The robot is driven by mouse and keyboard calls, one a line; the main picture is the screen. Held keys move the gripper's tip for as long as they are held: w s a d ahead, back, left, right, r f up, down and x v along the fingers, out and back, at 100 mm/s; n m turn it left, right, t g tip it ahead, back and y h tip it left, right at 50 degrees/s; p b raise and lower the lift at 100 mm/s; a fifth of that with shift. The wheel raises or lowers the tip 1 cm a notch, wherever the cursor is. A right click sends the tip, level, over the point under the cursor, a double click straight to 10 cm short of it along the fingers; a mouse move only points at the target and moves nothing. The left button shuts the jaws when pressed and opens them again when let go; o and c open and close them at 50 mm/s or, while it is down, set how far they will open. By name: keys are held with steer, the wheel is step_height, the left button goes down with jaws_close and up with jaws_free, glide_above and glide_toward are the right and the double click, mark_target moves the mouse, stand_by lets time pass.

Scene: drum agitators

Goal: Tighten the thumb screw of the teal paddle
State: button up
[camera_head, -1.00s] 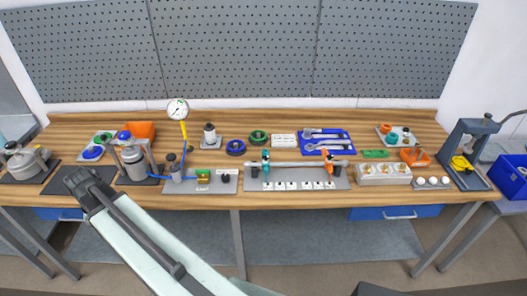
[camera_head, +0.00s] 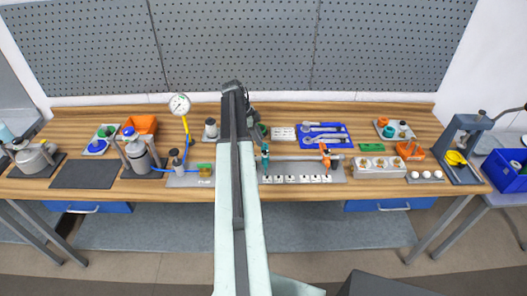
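The teal paddle (camera_head: 265,157) is upright on a horizontal metal shaft (camera_head: 294,158), near the shaft's left end, just right of my arm. The orange paddle (camera_head: 325,157) is on the same shaft, farther right. The shaft is above a grey plate (camera_head: 337,174). The teal paddle's thumb screw is too small to make out. My gripper (camera_head: 236,88) is above the back of the bench, left of and beyond the teal paddle, and apart from it. Its fingers are too small and dark to show their opening. My arm hides the left end of the plate and shaft.
A pressure gauge (camera_head: 180,104) stands tall left of my arm. Behind the paddles are a white block (camera_head: 283,133) and a blue wrench tray (camera_head: 343,142). A holder with round pieces (camera_head: 372,172) and a press (camera_head: 462,140) stand right. The front bench strip is mostly clear.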

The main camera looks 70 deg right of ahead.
mark_target(267, 157)
steer(key=b+x, duration=0.5)
steer(key=x, duration=0.1)
steer(key=shift+f, duration=0.3)
steer(key=shift+r, duration=0.1)
jaws_close()
steer(key=shift+w+a, duration=0.1)
steer(key=shift+a, duration=0.25)
steer(key=shift+d, duration=0.25)
steer(key=shift+n, duration=0.3)
